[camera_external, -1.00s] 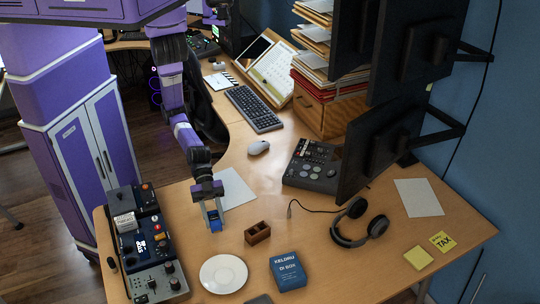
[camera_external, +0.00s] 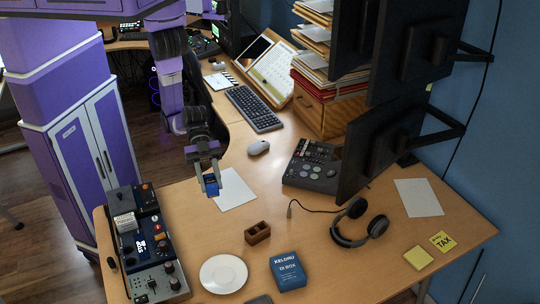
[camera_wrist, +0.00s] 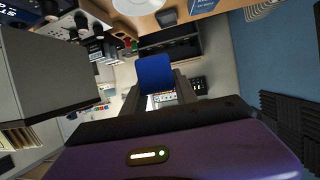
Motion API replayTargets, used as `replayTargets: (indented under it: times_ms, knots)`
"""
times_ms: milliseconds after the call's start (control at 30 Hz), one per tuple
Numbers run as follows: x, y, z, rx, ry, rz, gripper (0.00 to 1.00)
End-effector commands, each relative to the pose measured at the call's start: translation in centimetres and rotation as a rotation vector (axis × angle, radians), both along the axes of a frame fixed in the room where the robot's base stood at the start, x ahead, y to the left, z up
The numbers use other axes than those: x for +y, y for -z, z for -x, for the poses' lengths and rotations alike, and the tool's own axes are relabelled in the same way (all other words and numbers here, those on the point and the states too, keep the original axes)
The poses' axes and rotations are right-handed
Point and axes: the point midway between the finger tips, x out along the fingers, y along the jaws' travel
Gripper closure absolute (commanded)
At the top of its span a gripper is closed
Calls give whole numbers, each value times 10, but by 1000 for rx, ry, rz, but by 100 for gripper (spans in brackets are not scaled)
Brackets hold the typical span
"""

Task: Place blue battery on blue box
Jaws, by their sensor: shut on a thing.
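The blue battery (camera_external: 211,187) is between the fingers of my gripper (camera_external: 209,181), held above the wooden desk near the sheet of white paper. It also shows in the wrist view as a blue block (camera_wrist: 154,70) between the fingertips. My gripper is shut on it. The blue box (camera_external: 287,271) lies on the desk at the front, right of the white plate and well to the lower right of my gripper. White lettering shows on its top, and its top is bare. Part of a blue box (camera_wrist: 286,5) shows at the top edge of the wrist view.
A white plate (camera_external: 224,274) and a small brown wooden holder (camera_external: 257,233) stand between my gripper and the blue box. A control panel (camera_external: 147,240) is at the left desk edge. Headphones (camera_external: 361,223) lie to the right, with a monitor (camera_external: 372,130) behind.

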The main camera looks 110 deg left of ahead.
Motion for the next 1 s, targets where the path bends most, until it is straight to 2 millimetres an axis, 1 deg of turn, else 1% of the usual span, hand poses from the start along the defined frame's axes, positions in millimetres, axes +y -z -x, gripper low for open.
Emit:
replayTargets:
  times_ms: [33,67,167,267,467,500,567,600,667,700,767,800,867,900,1000]
  knots:
    - [-5,-10,-7,-7,-1,6,100]
    - [-8,-15,-10,-8,-3,6,100]
    - [-20,-24,-31,-8,-16,5,100]
    - [-33,-30,-59,-6,-43,4,100]
    - [-60,-42,-125,-4,-130,3,100]
    - [-65,-45,-139,-5,-153,2,100]
    - [-72,-49,-161,-4,-188,2,100]
    - [-76,-53,-176,-4,-215,2,100]
    - [-82,-57,-197,-3,-257,1,100]
    - [-85,-60,-212,-5,-287,1,100]
    - [-88,-63,-232,-3,-331,1,100]
    - [-89,-64,-244,-2,-363,0,100]
    - [-89,-61,-258,-2,-407,-2,100]
    - [-88,-57,-265,-1,-433,-3,100]
    - [-83,-40,-273,0,-483,-4,100]
